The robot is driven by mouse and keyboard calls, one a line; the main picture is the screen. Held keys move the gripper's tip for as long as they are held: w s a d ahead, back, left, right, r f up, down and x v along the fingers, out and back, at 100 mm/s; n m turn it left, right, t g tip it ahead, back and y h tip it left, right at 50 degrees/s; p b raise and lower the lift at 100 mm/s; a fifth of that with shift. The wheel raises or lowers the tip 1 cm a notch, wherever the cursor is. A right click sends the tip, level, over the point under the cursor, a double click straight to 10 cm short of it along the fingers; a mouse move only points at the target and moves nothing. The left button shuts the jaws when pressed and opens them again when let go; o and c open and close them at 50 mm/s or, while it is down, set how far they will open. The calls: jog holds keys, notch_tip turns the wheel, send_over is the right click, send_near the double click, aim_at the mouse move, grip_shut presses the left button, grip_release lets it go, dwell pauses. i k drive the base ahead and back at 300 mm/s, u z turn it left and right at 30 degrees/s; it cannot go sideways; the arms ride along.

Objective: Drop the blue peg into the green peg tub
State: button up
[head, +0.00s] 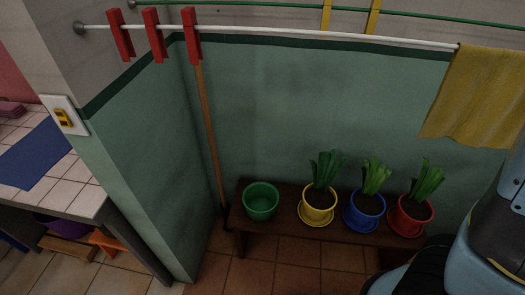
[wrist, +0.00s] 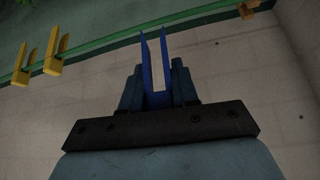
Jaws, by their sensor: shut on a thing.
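The blue peg (wrist: 157,98) is held between the jaws of my gripper (wrist: 158,92) in the wrist view. Its two long prongs point away from the gripper, toward the green line. The green peg tub (head: 261,211) stands on the left end of a low dark bench in the head view. Its inside looks empty. My gripper and the blue peg are not in the head view; only part of my arm shows at the right edge there.
Yellow pegs (wrist: 54,58) hang on a green line (wrist: 110,40). Three red pegs (head: 154,36) hang on a white rail (head: 270,34) with a yellow cloth (head: 480,95). Potted plants (head: 318,205) stand right of the tub on the bench (head: 285,222). A broom handle (head: 210,140) leans left of it.

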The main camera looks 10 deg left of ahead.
aim_at(261, 203)
jog(key=u, duration=0.1)
jog(key=k, duration=1.5)
jog(key=u, duration=1.05)
jog(key=i, duration=0.4)
jog(key=z, duration=0.5)
